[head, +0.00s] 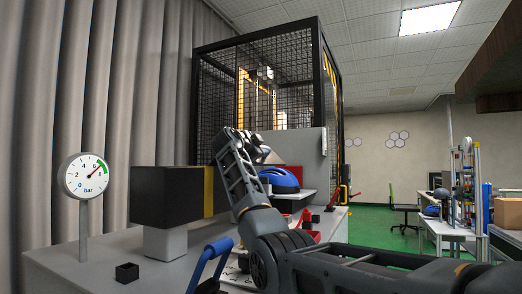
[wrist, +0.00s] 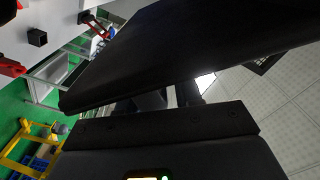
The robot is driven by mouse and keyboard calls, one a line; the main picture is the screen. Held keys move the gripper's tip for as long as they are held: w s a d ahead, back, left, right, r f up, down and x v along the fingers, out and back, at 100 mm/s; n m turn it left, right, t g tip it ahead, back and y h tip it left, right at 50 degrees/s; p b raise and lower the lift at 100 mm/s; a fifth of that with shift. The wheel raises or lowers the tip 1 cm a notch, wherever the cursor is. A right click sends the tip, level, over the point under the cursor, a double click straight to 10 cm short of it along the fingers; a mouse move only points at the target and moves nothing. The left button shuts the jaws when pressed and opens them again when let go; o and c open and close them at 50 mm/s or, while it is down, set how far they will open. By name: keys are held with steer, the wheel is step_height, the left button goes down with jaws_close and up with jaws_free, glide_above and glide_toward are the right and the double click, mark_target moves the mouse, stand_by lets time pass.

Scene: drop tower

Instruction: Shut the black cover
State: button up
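A black box-shaped cover (head: 165,196) with a yellow band at its right end stands on a grey block at the left of the bench in the head view. I cannot tell how far open it is. In the wrist view a large dark panel (wrist: 190,45), probably this cover, fills the upper middle, very close to the camera. My gripper (head: 238,138) is raised just right of the cover, in front of a grey upright panel. In the wrist view its fingers are mostly hidden behind the dark panel, so I cannot tell their opening or whether they touch it.
A pressure gauge (head: 86,176) stands on a post at the left. A small black cup (head: 127,272) sits on the bench. A blue helmet (head: 280,178) lies behind my arm, and a blue handle (head: 210,262) rises at the front. A mesh cage (head: 275,75) stands behind.

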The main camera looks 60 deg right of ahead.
steer(key=shift+o, duration=0.9)
steer(key=shift+r, duration=0.15)
steer(key=shift+r, duration=0.35)
step_height(320, 180, up, 3)
steer(key=shift+f, duration=0.15)
steer(key=s+d+r+b, duration=0.1)
steer(key=s+d+r, duration=0.4)
steer(key=s, duration=0.5)
step_height(320, 180, up, 2)
steer(key=shift+s+r+b, duration=0.15)
steer(key=shift+s+b, duration=0.1)
steer(key=shift+b, duration=0.05)
steer(key=shift+d, duration=0.1)
